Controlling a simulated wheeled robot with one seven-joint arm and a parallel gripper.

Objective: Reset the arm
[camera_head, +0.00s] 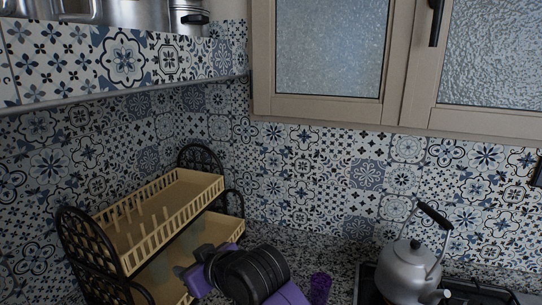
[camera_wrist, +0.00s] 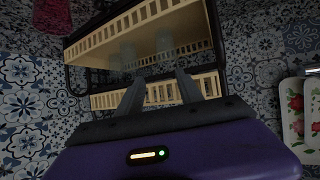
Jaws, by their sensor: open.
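My gripper (camera_head: 200,258) is in the lower middle of the head view, just in front of the dish rack. In the wrist view my gripper (camera_wrist: 158,84) has its two grey fingers apart, with nothing held between them. They point toward the two-level dish rack, which has tan slatted trays (camera_head: 140,203) and black scrolled ends. The rack (camera_wrist: 112,38) also fills the upper middle of the wrist view. Two pale, translucent cup-like shapes (camera_wrist: 128,52) stand on it there, beyond the fingers. My dark and purple wrist hides part of the lower tray in the head view.
A grey kettle (camera_head: 408,268) stands on the hob (camera_head: 370,288) at right. A purple glass (camera_head: 320,287) is right of my arm. A tiled shelf (camera_head: 120,55) with metal pots and a window cabinet (camera_head: 330,112) hang above. Floral trays (camera_wrist: 292,108) show at the wrist view's right.

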